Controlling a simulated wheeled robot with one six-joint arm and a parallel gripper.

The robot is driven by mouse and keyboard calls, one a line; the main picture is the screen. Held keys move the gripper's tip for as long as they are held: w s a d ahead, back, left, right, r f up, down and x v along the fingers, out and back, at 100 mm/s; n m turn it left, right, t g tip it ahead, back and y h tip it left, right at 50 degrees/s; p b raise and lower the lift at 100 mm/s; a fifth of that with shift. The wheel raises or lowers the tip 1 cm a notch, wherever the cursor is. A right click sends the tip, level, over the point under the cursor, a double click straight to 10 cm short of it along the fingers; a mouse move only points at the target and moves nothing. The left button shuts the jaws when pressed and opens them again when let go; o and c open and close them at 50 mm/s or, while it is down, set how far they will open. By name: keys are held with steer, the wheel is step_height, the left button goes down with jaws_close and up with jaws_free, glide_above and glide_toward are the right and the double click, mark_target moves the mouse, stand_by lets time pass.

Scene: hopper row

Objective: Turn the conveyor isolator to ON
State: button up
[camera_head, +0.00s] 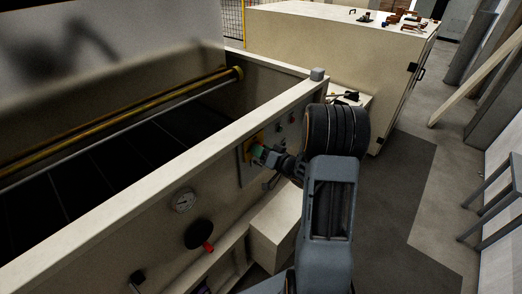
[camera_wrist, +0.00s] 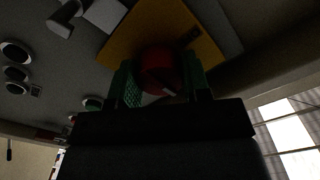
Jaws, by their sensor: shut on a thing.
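The conveyor isolator is a red rotary knob (camera_wrist: 160,72) on a yellow plate (camera_wrist: 188,24), seen close up in the wrist view. In the head view only the yellow plate (camera_head: 248,149) shows, on the panel of the hopper's side wall; the knob is hidden there by my gripper. My gripper (camera_head: 257,152) is at the plate, its green fingers on either side of the knob and shut on it. A small pale mark shows on the knob. A small dark label on the plate is unreadable, and I cannot tell which position the knob points to.
Beside the plate, several round buttons (camera_wrist: 16,52) sit on the same panel. A pressure gauge (camera_head: 183,200) and a black disc with a red handle (camera_head: 199,234) are on the wall nearer me. A cream box (camera_head: 276,226) stands below.

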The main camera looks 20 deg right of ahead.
steer(key=o, duration=0.9)
steer(key=b+v, duration=0.2)
steer(key=v, duration=1.2)
steer(key=shift+b, duration=0.3)
steer(key=shift+w+a, duration=0.1)
